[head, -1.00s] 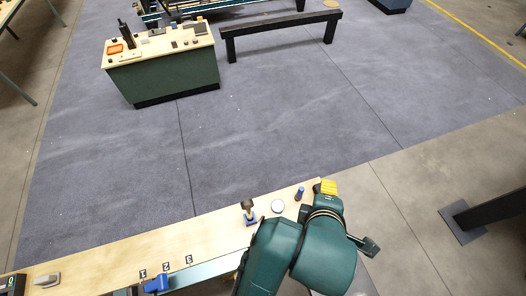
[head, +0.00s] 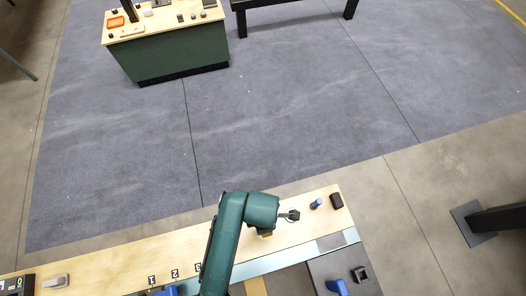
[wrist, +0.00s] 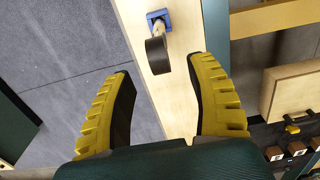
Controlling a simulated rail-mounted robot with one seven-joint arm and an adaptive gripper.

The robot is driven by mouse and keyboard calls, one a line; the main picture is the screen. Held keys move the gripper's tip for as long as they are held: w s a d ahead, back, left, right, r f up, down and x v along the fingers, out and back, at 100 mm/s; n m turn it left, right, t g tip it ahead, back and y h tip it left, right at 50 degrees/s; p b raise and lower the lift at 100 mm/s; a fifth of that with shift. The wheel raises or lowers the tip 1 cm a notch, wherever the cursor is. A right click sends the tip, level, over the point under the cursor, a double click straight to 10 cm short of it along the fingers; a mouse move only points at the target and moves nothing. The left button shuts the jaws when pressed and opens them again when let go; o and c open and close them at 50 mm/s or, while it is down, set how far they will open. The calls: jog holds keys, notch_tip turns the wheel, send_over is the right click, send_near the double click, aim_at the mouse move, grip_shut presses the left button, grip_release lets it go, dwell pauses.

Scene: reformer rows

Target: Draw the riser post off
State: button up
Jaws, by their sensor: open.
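My gripper (wrist: 158,72) is open and empty in the wrist view, its two yellow-and-black fingers spread wide. A post with a dark round top (wrist: 156,56) and a pale shaft stands in a blue square base (wrist: 158,20) on the light wood board; I take it to be the riser post. Its dark top is just beyond and between the fingertips, with space to both sides and no contact visible. In the head view a bit of yellow finger (head: 266,234) shows under my wrist, over the wood board.
The wood board (head: 110,258) carries a blue cylinder (head: 316,204) and a dark block (head: 336,201) right of my wrist. A blue piece (head: 337,287) and a dark square socket (head: 361,274) lie at the front. A green cabinet (head: 175,52) stands farther off across open floor.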

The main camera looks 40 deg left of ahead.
notch_tip(320, 180, down, 10)
jog(key=shift+w, duration=0.1)
grip_shut()
dwell(0.4)
jog(key=shift+r, duration=0.1)
